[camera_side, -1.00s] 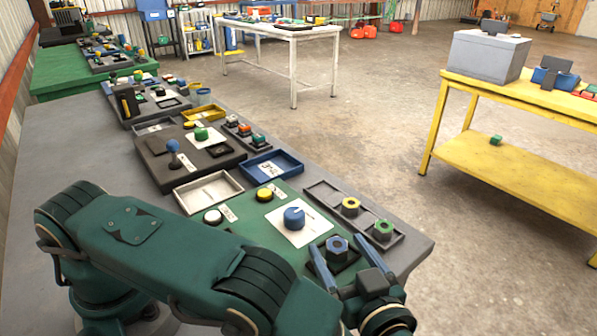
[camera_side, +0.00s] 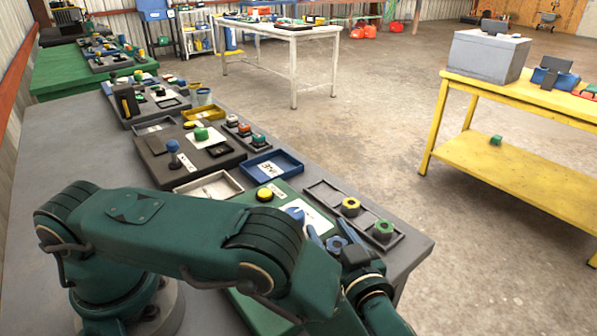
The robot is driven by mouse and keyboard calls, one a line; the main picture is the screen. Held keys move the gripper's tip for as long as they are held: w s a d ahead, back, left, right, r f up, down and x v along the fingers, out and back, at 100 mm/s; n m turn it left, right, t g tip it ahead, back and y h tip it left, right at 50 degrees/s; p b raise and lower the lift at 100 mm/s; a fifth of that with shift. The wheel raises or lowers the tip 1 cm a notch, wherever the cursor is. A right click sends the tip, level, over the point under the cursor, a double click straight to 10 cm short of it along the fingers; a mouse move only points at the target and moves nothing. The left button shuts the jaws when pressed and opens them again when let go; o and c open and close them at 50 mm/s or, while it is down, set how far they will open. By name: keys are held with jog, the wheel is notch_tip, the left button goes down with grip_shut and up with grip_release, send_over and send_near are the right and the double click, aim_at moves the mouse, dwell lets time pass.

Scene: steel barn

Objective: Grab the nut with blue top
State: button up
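The nut with the blue top (camera_side: 336,243) is at the right front of the green board, in front of the tray with the other nuts. My gripper (camera_side: 335,236) reaches in from the lower right. Its fingers are apart and appear to stand on either side of the nut. I see no clear contact with it, and its lower part is hidden by the gripper. A nut with a yellow top (camera_side: 351,205) and a nut with a green top (camera_side: 383,228) sit in the dark tray (camera_side: 318,188) just beyond.
A yellow button (camera_side: 265,194), a blue tray (camera_side: 290,159) and a white tray (camera_side: 226,180) lie farther back. The table's right edge is close.

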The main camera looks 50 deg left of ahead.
grip_shut()
